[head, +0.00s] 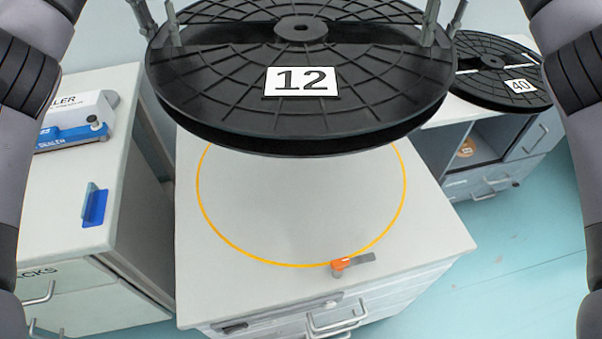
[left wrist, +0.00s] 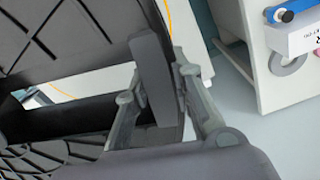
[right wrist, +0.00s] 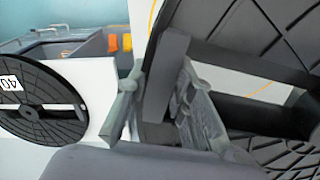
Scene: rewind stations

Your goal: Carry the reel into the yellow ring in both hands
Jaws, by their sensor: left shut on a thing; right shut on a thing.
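The black reel (head: 300,108) with a white "12" label is held up in the air over the far part of the white cabinet top. The yellow ring (head: 201,215) is drawn on that top, and the reel hides its far part. My left gripper (head: 173,20) is shut on the reel's left edge; the left wrist view shows its fingers (left wrist: 155,95) on either side of the flange. My right gripper (head: 441,20) is shut on the right edge; its fingers (right wrist: 160,95) also show in the right wrist view.
An orange and grey clamp-like item (head: 350,262) lies at the ring's front edge. Another reel (head: 490,72), labelled 40, lies on a unit at right. A left cabinet (head: 75,185) carries a sealer (head: 75,122) and a blue holder (head: 95,206). Floor (head: 520,240) is clear at right.

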